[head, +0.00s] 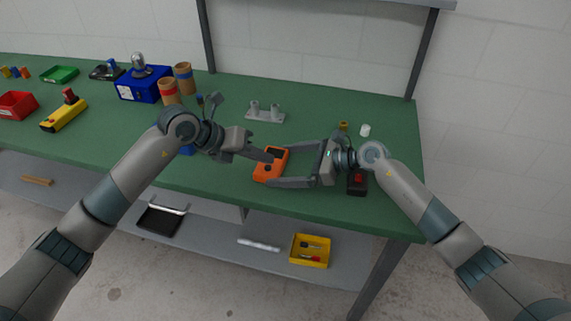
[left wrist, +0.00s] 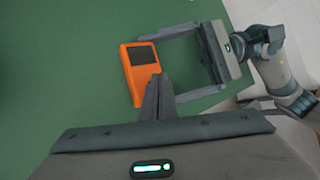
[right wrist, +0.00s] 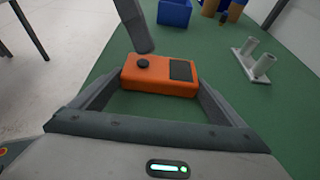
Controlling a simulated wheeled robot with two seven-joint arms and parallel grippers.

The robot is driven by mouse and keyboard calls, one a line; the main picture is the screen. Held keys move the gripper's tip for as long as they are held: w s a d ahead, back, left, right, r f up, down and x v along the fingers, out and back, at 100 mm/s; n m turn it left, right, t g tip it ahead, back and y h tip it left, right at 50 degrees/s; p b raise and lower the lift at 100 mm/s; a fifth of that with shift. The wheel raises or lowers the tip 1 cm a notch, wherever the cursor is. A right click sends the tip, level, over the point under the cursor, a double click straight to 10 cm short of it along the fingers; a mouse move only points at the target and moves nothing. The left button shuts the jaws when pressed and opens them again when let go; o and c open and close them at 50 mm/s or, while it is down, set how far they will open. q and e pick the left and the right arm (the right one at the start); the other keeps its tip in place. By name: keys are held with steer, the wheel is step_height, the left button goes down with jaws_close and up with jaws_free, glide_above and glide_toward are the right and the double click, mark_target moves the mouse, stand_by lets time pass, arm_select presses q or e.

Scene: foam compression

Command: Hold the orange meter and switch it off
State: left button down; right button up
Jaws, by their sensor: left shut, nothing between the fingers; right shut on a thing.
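The orange meter (head: 269,168) lies on the green table, with a dark screen and a round black dial (right wrist: 143,61) on its top face. My right gripper (head: 276,167) is shut on the meter, one finger at each end, as the right wrist view (right wrist: 160,80) shows. My left gripper (head: 270,156) is shut and empty, its fingertips close to the meter. In the left wrist view its closed fingers (left wrist: 158,85) hide the dial end of the meter (left wrist: 138,72). In the right wrist view those fingers hang just behind the dial; I cannot tell whether they touch it.
A grey two-post stand (head: 265,113) is behind the meter. A black box with a red top (head: 357,182) sits right of my right gripper. A blue box (head: 139,88), brown cylinders (head: 168,92) and a yellow device (head: 64,114) are at left. The table's front edge is near.

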arm_select(q)
steer(key=shift+r, duration=0.15)
steer(key=shift+r, duration=2.85)
arm_select(e)
steer(key=o, duration=0.9)
steer(key=shift+d, duration=0.1)
steer(key=v, duration=1.2)
arm_select(q)
steer(key=shift+s+f, duration=0.1)
arm_select(e)
steer(key=shift+s+f, duration=0.1)
steer(key=shift+f, duration=0.05)
